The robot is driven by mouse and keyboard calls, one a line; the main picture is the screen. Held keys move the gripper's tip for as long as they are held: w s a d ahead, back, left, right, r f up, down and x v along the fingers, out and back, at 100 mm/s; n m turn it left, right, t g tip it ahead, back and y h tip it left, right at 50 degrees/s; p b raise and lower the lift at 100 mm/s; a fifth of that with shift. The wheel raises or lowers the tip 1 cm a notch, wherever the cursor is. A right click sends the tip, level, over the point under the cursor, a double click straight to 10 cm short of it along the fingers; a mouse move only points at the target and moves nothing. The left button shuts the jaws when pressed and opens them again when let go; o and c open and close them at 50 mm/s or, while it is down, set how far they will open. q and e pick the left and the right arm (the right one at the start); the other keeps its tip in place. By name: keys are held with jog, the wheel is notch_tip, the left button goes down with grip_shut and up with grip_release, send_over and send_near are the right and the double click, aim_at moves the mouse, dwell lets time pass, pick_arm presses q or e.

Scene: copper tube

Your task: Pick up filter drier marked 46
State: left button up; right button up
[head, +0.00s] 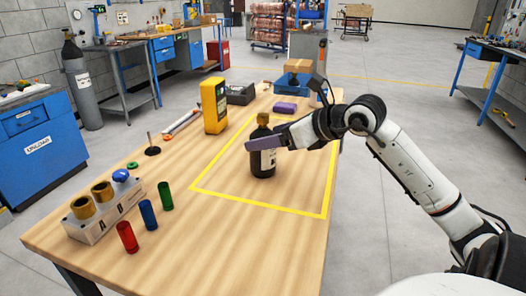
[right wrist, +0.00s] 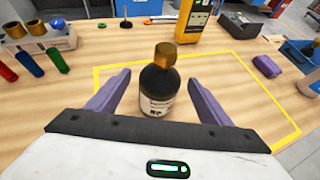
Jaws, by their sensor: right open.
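A dark bottle-shaped cylinder (head: 263,165) with a brass top and a white label stands upright inside the yellow-outlined area. It also shows in the right wrist view (right wrist: 158,90); the label print there is small, and I cannot make out a 46 on it. My right gripper (head: 262,141) has its purple fingers at this cylinder, one passing in front of it. In the right wrist view my open right gripper (right wrist: 157,100) has one finger on each side of the cylinder, with visible gaps. My left gripper is not in view.
A yellow meter (head: 214,105) stands behind left of the cylinder. A purple block (head: 285,107) and blue bin (head: 294,82) are farther back. The front right tabletop is clear.

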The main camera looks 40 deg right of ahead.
jog(key=shift+w+f, duration=0.2)
jog(key=shift+w, duration=0.1)
jog(key=c, duration=1.5)
jog(key=shift+r, duration=0.2)
jog(key=shift+c, duration=0.3)
